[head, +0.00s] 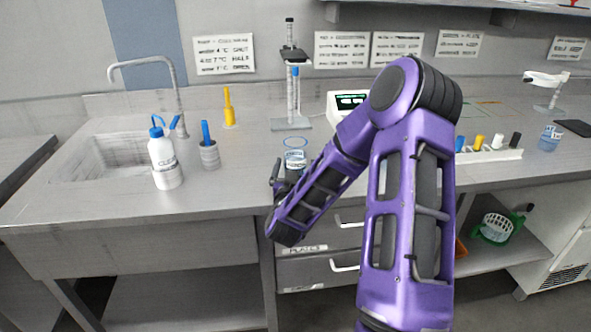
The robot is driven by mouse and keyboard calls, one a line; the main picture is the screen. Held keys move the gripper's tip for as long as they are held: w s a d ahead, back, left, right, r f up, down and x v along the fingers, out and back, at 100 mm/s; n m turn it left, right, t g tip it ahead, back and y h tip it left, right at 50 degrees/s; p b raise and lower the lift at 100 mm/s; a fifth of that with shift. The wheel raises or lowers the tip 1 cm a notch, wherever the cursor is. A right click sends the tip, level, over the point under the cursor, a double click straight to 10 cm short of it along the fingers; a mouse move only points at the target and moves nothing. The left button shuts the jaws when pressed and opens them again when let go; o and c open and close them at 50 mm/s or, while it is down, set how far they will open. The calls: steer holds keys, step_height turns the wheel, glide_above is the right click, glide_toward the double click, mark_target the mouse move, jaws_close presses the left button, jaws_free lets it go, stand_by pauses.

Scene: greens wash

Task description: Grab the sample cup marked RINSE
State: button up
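A small clear cup (295,158) with a bluish label stands on the counter near its front edge, in the middle of the head view. A second clear cup (549,138) with a bluish label stands far right on the counter. The lettering on both is too small to read, so I cannot tell which is marked RINSE. My gripper (284,174) is at the counter's front edge, right by the middle cup. My purple arm hides part of it. I cannot tell whether its fingers are open or touch the cup.
A sink (115,158), a wash bottle (163,155) and a grey holder with a blue-handled tool (209,154) are to the left. A stand (291,122) rises behind the middle cup. A white rack (488,154) with coloured items is to the right.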

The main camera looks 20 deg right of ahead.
steer(key=c, duration=1.4)
steer(key=shift+r, duration=0.2)
